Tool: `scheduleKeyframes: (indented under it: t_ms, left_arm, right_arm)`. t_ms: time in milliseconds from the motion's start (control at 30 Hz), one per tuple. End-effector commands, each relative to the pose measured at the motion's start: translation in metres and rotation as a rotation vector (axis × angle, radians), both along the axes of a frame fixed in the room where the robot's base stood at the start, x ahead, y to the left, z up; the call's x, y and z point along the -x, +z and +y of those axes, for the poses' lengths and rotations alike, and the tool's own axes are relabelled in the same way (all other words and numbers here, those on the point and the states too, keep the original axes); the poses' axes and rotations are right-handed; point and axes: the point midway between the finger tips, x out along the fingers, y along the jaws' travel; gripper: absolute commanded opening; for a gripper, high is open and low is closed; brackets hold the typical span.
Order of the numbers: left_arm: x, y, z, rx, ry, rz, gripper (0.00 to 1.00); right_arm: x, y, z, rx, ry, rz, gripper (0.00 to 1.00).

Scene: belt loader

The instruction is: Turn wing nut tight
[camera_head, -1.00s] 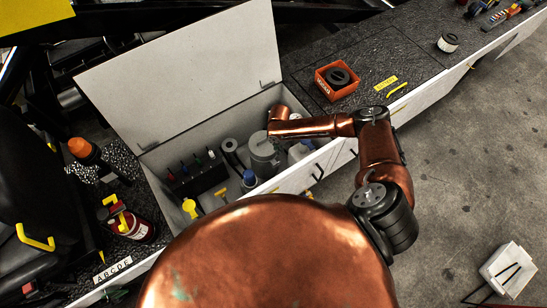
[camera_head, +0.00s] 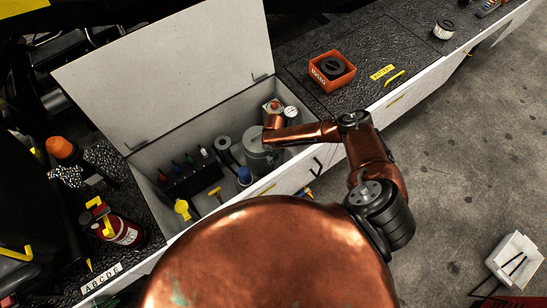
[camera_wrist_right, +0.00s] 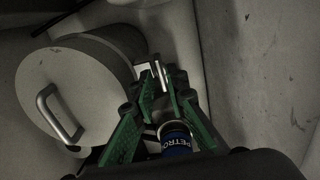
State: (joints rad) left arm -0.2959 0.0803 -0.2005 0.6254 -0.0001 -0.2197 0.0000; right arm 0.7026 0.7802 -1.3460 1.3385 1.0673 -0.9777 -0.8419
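My right arm reaches into the open white box in the head view, and its hand end (camera_head: 272,121) is over the grey canister (camera_head: 257,160); the fingers are hidden there. In the right wrist view my right gripper (camera_wrist_right: 163,78) has green fingers standing apart, with a gap between them. A small shiny metal piece (camera_wrist_right: 147,70), perhaps the wing nut, is at the fingertips beside the canister; I cannot tell whether they touch it. The canister's round lid (camera_wrist_right: 68,92) carries a metal handle (camera_wrist_right: 58,115). My left gripper is in neither view.
A blue-labelled "PETRO" container (camera_wrist_right: 176,140) is close under the gripper. The raised lid (camera_head: 160,70) stands behind. An orange bin (camera_head: 333,83) sits on the dark top.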

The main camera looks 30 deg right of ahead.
Motion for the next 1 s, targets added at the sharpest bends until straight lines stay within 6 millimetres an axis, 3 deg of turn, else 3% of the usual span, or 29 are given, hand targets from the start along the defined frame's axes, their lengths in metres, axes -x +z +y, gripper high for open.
scheduleKeyframes:
  t_ms: [233,500,700,1000]
  left_arm:
    - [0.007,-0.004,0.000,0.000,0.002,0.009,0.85]
    - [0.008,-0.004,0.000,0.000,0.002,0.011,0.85]
    - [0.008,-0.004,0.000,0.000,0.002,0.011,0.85]
    - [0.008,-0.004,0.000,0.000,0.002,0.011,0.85]
  right_arm:
    - [0.000,-0.021,0.000,-0.001,0.000,0.000,0.13]
    - [0.000,-0.022,0.000,-0.001,0.000,0.000,0.13]
    - [0.000,-0.022,0.000,-0.001,0.000,0.000,0.00]
    - [0.000,-0.022,0.000,-0.001,0.000,-0.001,0.00]
